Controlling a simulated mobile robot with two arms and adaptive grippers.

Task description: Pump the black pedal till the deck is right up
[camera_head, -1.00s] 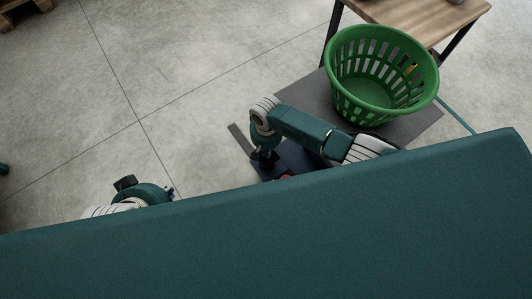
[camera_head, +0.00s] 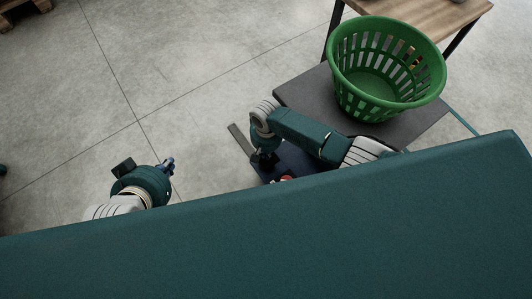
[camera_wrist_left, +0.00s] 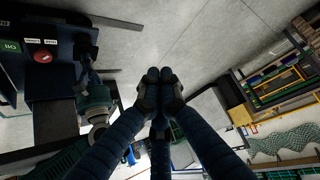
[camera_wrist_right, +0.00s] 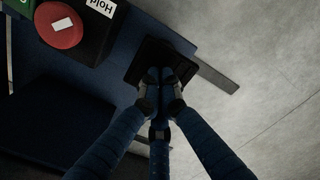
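The black pedal (camera_wrist_right: 148,54) shows in the right wrist view at the end of the dark blue base. My right gripper (camera_wrist_right: 166,76) has its fingers together over it and seems to touch it; how far the pedal is pressed I cannot tell. In the head view my right gripper (camera_head: 266,161) points down at the base. The deck (camera_head: 300,92) is a dark grey plate bearing a green basket (camera_head: 350,92). My left gripper (camera_head: 167,163) is off to the left over bare floor; its fingers (camera_wrist_left: 160,76) are together and empty in the left wrist view.
A red button (camera_wrist_right: 58,25) sits on a black box on the base, beside a "Hold" label (camera_wrist_right: 101,6). A wooden-topped table (camera_head: 420,12) stands behind the basket. Bare concrete floor (camera_head: 80,110) lies left. My teal body hides the front.

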